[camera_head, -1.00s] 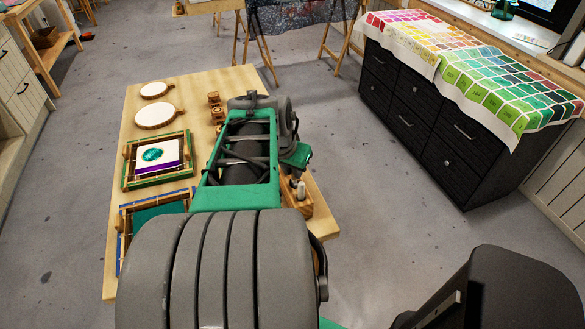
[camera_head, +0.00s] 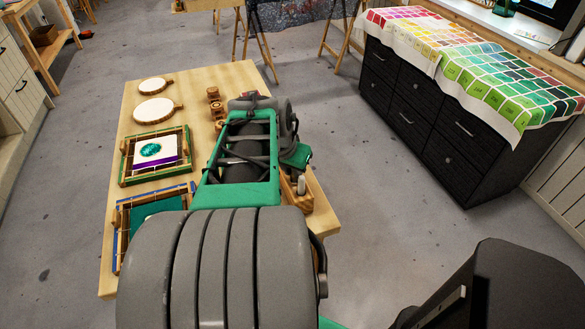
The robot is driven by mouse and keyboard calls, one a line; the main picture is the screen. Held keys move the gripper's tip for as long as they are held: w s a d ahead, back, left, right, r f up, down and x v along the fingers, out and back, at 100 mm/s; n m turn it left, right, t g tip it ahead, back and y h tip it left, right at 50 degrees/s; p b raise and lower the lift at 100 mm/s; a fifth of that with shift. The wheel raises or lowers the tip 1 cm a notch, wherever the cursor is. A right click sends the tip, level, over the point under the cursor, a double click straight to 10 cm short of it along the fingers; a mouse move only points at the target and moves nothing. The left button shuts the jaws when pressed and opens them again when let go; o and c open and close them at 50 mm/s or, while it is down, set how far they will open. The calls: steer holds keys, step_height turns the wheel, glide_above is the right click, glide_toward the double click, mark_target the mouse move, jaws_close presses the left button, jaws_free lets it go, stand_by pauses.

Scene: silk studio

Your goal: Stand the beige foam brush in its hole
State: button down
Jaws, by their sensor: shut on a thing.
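The wooden brush block (camera_head: 294,197) stands at the right edge of the table, partly behind my arm. A small pale upright piece (camera_head: 301,185) shows at the block; I cannot tell if it is the beige foam brush or another one. My gripper (camera_head: 297,156) shows only as a green part at the end of my arm, just above the block. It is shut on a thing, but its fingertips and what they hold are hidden. The hole is hidden too.
The wooden table (camera_head: 190,100) carries two round white pieces (camera_head: 155,110), a frame with a green print (camera_head: 155,152), a blue-edged frame (camera_head: 150,218) and small wooden pieces (camera_head: 215,104). A black drawer cabinet (camera_head: 440,120) stands to the right across clear floor.

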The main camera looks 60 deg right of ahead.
steer(key=shift+f, duration=0.3)
steer(key=shift+f+b, duration=0.25)
steer(key=shift+b, duration=0.1)
steer(key=c, duration=1.3)
jaws_free()
step_height(320, 180, up, 10)
steer(key=p, duration=0.8)
steer(key=w+a+f+n+t+b, duration=0.1)
steer(key=w+a+n+t, duration=0.1)
steer(key=w+a+n, duration=0.3)
steer(key=w+a+f+n+t+y+b, duration=0.1)
steer(key=w+a+n, duration=0.4)
steer(key=w+a, duration=0.5)
steer(key=w+a+f+n+t+y+b, duration=0.1)
steer(key=w+a+f+n+t, duration=0.1)
steer(key=w+a+n, duration=0.3)
steer(key=shift+w+a+f+t, duration=0.2)
steer(key=shift+w+a+t, duration=0.1)
steer(key=shift+w+a, duration=0.5)
steer(key=shift+w+a+f+t, duration=0.25)
steer(key=shift+w+a, duration=0.35)
steer(key=shift+a, duration=0.3)
